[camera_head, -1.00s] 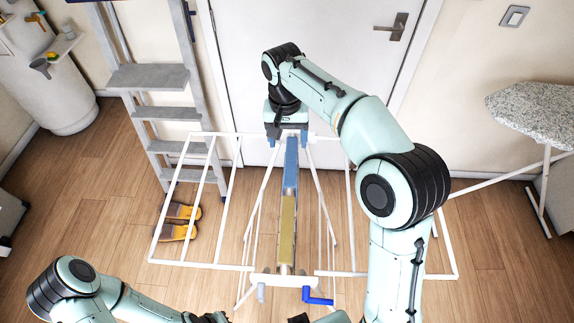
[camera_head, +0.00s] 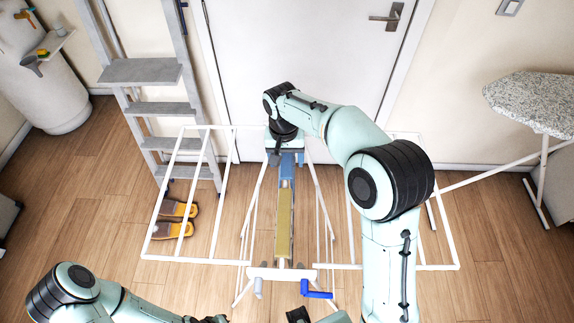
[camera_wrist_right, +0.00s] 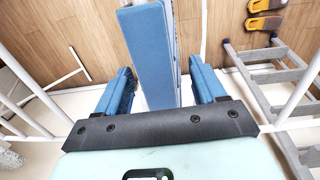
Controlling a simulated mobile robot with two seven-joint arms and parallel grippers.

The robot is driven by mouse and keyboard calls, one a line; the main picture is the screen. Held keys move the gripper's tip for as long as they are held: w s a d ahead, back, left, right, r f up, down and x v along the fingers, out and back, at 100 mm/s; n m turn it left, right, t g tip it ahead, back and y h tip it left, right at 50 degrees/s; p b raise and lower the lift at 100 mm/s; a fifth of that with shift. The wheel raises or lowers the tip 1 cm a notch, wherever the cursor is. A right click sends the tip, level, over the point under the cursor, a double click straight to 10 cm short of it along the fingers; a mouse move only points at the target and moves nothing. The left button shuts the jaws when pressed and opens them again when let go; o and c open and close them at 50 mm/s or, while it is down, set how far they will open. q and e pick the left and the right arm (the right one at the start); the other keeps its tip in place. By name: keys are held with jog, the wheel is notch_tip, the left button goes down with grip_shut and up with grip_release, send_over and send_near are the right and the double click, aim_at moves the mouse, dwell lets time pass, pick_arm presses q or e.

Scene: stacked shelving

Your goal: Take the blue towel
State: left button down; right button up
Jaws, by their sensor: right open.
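The blue towel (camera_head: 287,170) hangs folded over the far part of the white drying rack (camera_head: 190,261). In the right wrist view the blue towel (camera_wrist_right: 152,52) is a long folded strip with its near end between my fingers. My right gripper (camera_head: 286,157) is over the towel's far end, pointing down. In the wrist view its two blue fingers (camera_wrist_right: 162,88) are open, one on each side of the towel, with gaps visible. My left forearm shows at the lower left of the head view, but its gripper is out of frame.
A yellow-olive towel (camera_head: 284,222) hangs nearer on the same rack. A grey stepladder (camera_head: 160,108) stands at left, with orange slippers (camera_head: 176,219) beside it. A door (camera_head: 300,50) is behind the rack. An ironing board (camera_head: 535,100) stands at right.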

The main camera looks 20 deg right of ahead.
grip_shut()
jog(key=shift+r, duration=0.1)
